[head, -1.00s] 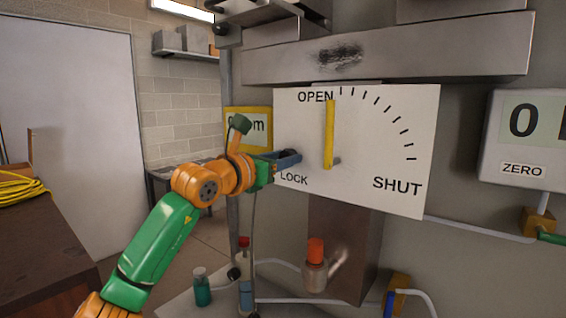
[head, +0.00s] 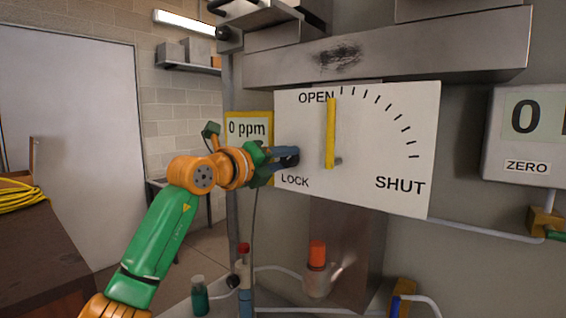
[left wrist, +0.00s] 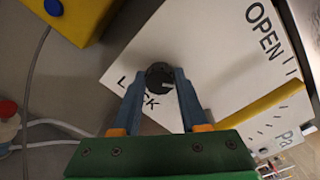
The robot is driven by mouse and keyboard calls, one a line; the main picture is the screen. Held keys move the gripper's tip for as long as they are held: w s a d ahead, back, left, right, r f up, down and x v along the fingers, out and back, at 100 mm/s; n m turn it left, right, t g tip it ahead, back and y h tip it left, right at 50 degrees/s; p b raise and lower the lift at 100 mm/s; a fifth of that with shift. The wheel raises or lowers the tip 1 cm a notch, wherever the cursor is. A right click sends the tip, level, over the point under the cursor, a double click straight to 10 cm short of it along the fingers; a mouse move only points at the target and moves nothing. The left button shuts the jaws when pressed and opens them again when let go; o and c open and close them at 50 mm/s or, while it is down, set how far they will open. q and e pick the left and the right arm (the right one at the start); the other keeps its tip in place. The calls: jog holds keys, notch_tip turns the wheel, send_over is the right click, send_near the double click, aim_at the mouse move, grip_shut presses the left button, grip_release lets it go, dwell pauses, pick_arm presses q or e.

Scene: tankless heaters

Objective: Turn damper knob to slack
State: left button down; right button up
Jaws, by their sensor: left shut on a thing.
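The damper knob (left wrist: 159,76) is a small dark round knob on the white damper plate (head: 375,140), above the printed word LOCK. A pale mark shows on its face in the left wrist view. My left gripper (head: 290,157) reaches the plate's left edge, its blue fingers on either side of the knob. In the left wrist view the fingertips (left wrist: 160,78) are shut on the knob. The yellow damper lever (head: 330,133) stands upright near OPEN. No word "slack" can be read. My right gripper is not in view.
A yellow-framed "0 ppm" display (head: 248,130) is close behind my left gripper. A metal duct (head: 390,50) spans above the plate. An orange-capped fitting (head: 317,254) and bottles are below. A gauge with ZERO (head: 525,135) is at right.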

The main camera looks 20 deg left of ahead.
pick_arm(q)
jog(key=n, duration=0.4)
jog(key=shift+b, duration=0.35)
jog(key=shift+n+h+b, duration=0.3)
jog(key=shift+n, duration=1.7)
jog(key=shift+c, duration=2.2)
grip_release()
jog(key=shift+w+f, duration=0.1)
